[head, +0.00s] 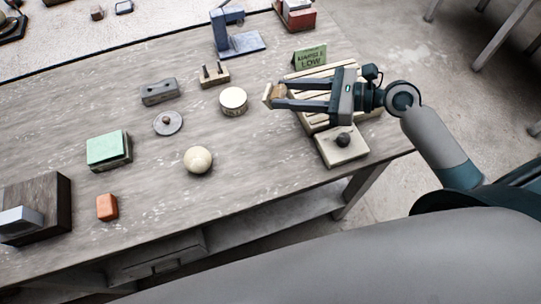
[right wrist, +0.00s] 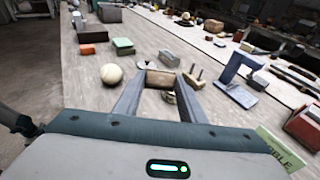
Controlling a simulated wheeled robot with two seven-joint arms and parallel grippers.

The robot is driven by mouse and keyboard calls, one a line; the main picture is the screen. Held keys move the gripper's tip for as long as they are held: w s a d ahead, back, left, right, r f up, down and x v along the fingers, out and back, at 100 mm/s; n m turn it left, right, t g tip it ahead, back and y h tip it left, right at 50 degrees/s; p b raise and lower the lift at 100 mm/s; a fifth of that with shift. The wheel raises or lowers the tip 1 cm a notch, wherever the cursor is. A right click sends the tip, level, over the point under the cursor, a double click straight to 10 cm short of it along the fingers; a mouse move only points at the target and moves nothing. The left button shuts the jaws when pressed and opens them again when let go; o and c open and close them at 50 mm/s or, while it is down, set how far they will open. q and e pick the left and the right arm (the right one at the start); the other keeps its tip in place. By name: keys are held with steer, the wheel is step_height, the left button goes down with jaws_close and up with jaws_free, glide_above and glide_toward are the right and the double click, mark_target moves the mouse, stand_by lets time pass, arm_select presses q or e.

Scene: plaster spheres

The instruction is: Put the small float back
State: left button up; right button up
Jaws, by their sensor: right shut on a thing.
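The small float (head: 278,91), a small wooden block with a pale face, is between the fingertips of my right gripper (head: 276,96). My right gripper is shut on it and holds it over the bench, near the left end of a pale slatted rack (head: 304,121). In the right wrist view the small float (right wrist: 161,82) spans the gap between the two fingers (right wrist: 160,76). The gripper and arm hide part of the rack in the head view. My left gripper is not in view.
Close to the float is a round pale tin (head: 233,101). A pale ball (head: 198,160), a grey disc (head: 168,123), a pegged wooden block (head: 214,76) and a dark-knobbed board (head: 341,146) stand nearby. A green sign (head: 310,57) is behind the rack. The bench's front left-middle has bare room.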

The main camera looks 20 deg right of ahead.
steer(key=s+a+r+n+g+h, duration=0.2)
steer(key=s+a+n+g+h, duration=0.1)
steer(key=s+a+n+g, duration=0.5)
steer(key=s+d+f+n+g+h+p, duration=0.1)
steer(key=s+d+f+n+g+h, duration=0.1)
steer(key=s+d+h, duration=0.3)
steer(key=s+d+n, duration=0.1)
steer(key=s+d, duration=0.1)
steer(key=shift+s+d+f+h+p, duration=0.2)
steer(key=shift+s+f+h+p, duration=0.1)
steer(key=shift+s+f+p, duration=0.1)
steer(key=shift+w, duration=0.1)
steer(key=w+a+f, duration=0.1)
steer(key=w+f, duration=0.1)
steer(key=w, duration=0.1)
steer(key=w+a+f+p, duration=0.1)
steer(key=w+a+f, duration=0.1)
steer(key=w, duration=0.2)
steer(key=w+a+f+p, duration=0.1)
steer(key=w+a+f, duration=0.1)
steer(key=w+f, duration=0.1)
steer(key=shift+w, duration=0.25)
